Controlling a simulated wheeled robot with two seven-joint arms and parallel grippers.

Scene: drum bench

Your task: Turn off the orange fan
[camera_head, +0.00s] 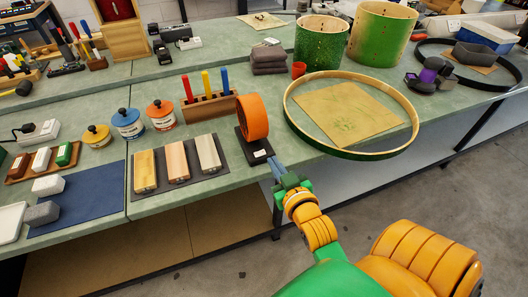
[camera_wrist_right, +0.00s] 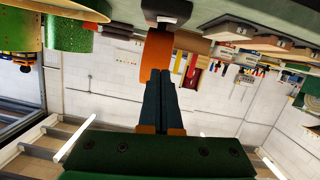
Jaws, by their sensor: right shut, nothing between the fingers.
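In the right wrist view the scene is upside down. There the shut fingers (camera_wrist_right: 163,75) point toward the fan (camera_wrist_right: 155,58) and its base (camera_wrist_right: 167,12). The fingers partly cover the fan. My left gripper is not in view.
A wooden block with colored handles (camera_head: 208,105) stands behind left of the fan. Three wooden bars lie on a dark mat (camera_head: 222,166) to its left. A small red cup (camera_head: 298,70) stands behind.

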